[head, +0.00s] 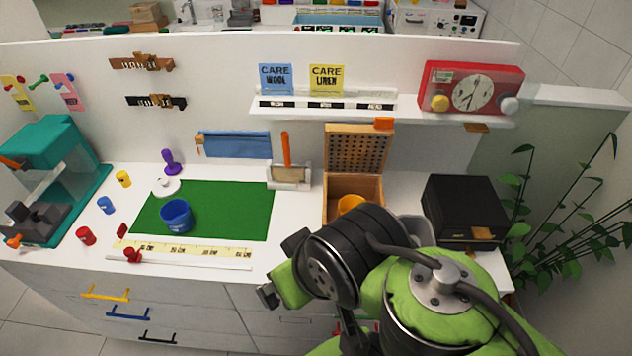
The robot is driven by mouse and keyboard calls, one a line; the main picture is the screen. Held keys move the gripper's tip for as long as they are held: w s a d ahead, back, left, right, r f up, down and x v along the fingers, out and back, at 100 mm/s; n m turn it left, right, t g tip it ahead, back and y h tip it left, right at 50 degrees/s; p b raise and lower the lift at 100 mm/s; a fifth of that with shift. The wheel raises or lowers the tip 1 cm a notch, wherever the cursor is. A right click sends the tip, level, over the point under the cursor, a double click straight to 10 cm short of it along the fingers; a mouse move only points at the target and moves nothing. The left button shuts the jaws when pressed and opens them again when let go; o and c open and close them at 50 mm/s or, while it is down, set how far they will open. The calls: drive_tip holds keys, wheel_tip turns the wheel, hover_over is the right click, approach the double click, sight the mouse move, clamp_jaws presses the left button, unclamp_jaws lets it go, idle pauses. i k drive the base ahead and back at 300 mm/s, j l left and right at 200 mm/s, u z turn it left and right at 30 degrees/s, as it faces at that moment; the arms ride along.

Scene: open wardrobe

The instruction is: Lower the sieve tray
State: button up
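The sieve tray (358,148) is a brown wooden panel with rows of dark holes. It stands raised, nearly upright, at the back of an open wooden box (354,186), with an orange tab (384,123) at its top right corner. A yellow-orange round thing (350,203) shows inside the box, partly hidden by my arm. My arm covers the box's lower front. My gripper (269,293) seems to be at the arm's left end, in front of the counter and apart from the tray. Its fingers are not clear enough to tell if they are open.
A black box (463,210) stands right of the wooden box, with a grey container (417,230) between them, partly hidden. A holder with an orange-handled tool (288,172) stands to the left. A green mat (245,208) bears a blue cup (177,216). A shelf (420,109) runs above.

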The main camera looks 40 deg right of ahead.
sight(363, 149)
drive_tip(key=z, duration=1.35)
